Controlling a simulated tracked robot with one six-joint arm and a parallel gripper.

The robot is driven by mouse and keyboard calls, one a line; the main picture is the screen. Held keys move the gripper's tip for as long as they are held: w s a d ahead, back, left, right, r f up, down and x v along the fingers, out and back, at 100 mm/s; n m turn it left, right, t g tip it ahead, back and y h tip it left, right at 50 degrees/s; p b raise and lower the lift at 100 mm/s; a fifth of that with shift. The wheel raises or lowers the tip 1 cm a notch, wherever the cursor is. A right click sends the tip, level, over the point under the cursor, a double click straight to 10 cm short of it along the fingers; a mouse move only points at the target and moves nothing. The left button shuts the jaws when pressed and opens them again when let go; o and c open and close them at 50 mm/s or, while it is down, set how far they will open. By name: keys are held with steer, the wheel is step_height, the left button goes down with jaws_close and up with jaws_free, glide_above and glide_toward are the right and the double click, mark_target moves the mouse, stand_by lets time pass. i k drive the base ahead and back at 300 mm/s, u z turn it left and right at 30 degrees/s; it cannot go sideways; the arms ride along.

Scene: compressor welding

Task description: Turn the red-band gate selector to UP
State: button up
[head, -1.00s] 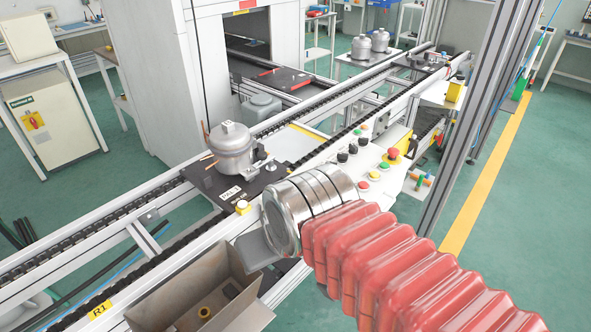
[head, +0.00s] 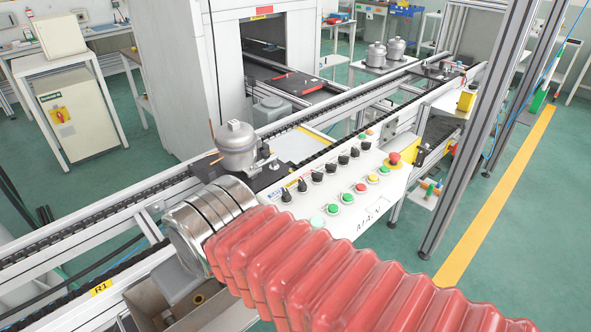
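A white control panel (head: 385,185) slopes beside the conveyor in the middle. A row of black selector knobs (head: 330,168) runs along its upper edge, with small coloured labels at the near left end. I cannot tell which knob has the red band, or where each one points. My arm, in red bellows, reaches from the lower right to a metal cylinder left of the panel. Only a grey part of my gripper (head: 182,284) shows below the cylinder, over a brown bin. Its fingers cannot be made out. It is well left of the knobs and apart from them.
Green, red and yellow buttons (head: 361,188) and a red emergency stop (head: 394,158) sit on the panel. A grey compressor (head: 237,148) stands on the conveyor behind my arm. A metal post (head: 462,150) rises at the right. The brown bin (head: 145,297) is below my gripper.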

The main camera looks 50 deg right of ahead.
mark_target(316, 176)
steer(key=u, duration=1.2)
steer(key=k, duration=1.1)
steer(key=z, duration=1.75)
steer(key=i, duration=0.2)
steer(key=z, duration=0.15)
